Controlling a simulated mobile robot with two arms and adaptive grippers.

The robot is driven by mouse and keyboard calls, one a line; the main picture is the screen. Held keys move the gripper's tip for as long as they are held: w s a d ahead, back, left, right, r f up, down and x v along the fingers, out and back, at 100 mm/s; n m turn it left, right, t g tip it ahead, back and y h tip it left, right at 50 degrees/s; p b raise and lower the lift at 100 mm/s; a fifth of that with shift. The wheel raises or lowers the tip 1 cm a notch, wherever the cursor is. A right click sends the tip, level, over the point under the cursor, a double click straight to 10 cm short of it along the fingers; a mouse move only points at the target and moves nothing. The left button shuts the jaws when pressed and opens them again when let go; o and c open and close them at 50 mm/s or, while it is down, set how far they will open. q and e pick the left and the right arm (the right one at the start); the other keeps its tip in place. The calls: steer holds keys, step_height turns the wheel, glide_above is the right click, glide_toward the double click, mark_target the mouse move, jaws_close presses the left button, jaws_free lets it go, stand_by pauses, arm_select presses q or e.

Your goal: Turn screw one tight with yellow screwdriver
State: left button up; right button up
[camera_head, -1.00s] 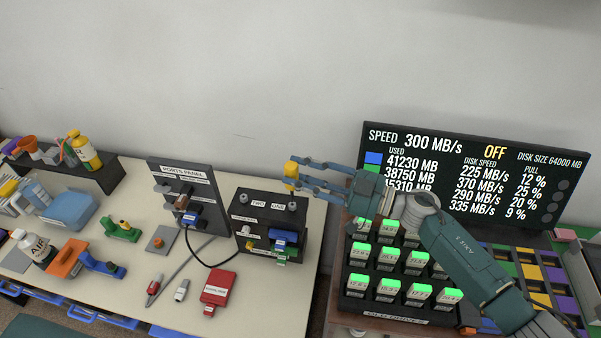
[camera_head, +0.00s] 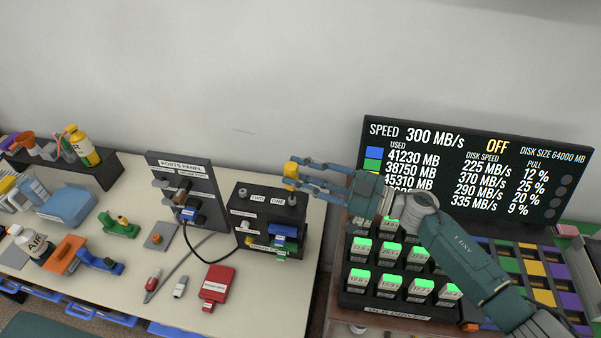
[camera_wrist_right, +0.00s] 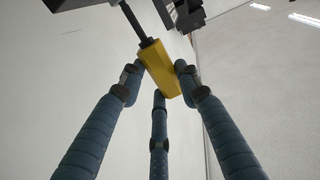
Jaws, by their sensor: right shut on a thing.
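My right gripper (camera_head: 297,174) is shut on the yellow screwdriver (camera_head: 290,171), which is upright above the right part of the black box (camera_head: 262,219). Screw one (camera_head: 292,200), a grey knob beside the label ONE, stands on top of the box just below the screwdriver. A second grey screw (camera_head: 243,193) stands by the label TWO. In the right wrist view, three fingers surround the yellow handle (camera_wrist_right: 160,68), and its dark shaft (camera_wrist_right: 132,20) points toward dark parts at the top edge. Whether the tip touches the screw I cannot tell. My left gripper is out of view.
The ports panel (camera_head: 182,190) stands left of the box, with a cable between them. A red device (camera_head: 218,284) lies in front. The drive rack (camera_head: 388,307) with green-lit drives is under my right arm. A black screen (camera_head: 480,170) stands behind.

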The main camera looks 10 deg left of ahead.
steer(key=o, duration=1.2)
steer(key=shift+o, duration=0.2)
steer(key=shift+d, duration=0.1)
steer(key=d, duration=0.2)
steer(key=s+d+p, duration=0.1)
steer(key=d, duration=0.1)
steer(key=shift+d+p, duration=0.3)
steer(key=shift+d, duration=0.05)
steer(key=s+d, duration=0.2)
steer(key=d, duration=0.9)
steer(key=shift+s+d, duration=0.2)
steer(key=shift+d, duration=0.2)
